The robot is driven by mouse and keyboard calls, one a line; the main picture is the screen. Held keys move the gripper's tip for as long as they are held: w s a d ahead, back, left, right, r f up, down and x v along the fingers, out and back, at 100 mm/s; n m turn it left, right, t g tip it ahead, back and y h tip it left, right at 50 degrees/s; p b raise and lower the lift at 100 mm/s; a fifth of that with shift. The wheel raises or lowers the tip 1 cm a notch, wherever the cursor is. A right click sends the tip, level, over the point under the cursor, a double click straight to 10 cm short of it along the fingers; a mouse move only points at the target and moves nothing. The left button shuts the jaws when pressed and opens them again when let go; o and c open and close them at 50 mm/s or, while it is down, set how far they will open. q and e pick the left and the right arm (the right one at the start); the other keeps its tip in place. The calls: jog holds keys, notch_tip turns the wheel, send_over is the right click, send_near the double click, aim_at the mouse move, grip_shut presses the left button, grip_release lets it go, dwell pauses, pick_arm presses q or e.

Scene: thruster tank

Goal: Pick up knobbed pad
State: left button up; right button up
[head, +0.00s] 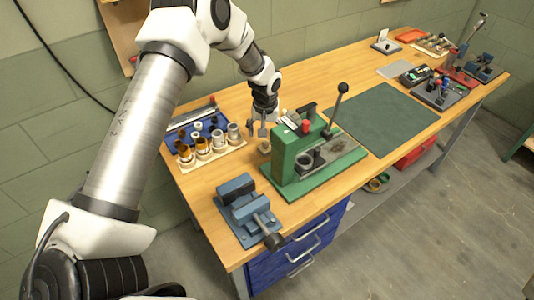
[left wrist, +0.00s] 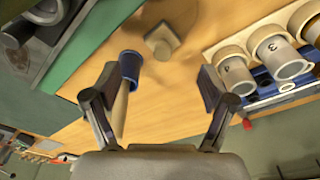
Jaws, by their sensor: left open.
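The knobbed pad (left wrist: 162,40) is a small tan square block with a round knob on top, on the wooden bench top ahead of my fingertips in the left wrist view. In the head view it appears as a small tan shape (head: 265,146) beside the green press, partly hidden. My left gripper (head: 262,131) points down just above and behind it. In the left wrist view the fingers of this gripper (left wrist: 164,85) are spread wide with nothing held between them. My right gripper is out of view.
The green press (head: 290,158) with a lever stands close on the right. A rack of numbered cups (head: 212,150) is on the left. A blue-headed tool with a wooden handle (left wrist: 130,66) shows near one finger. A blue vise (head: 245,208) is in front.

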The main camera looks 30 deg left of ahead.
aim_at(266, 142)
pick_arm(q)
jog(key=f+p, duration=0.1)
jog(key=f, duration=0.1)
jog(key=f+p, duration=0.1)
jog(key=f, duration=0.1)
jog(key=w+a+f+p, duration=0.1)
jog(key=f, duration=0.1)
jog(key=shift+f, duration=0.4)
jog(key=shift+w+f, duration=0.15)
jog(key=shift+f, duration=0.1)
jog(key=shift+r, duration=0.15)
jog(key=c, duration=1.1)
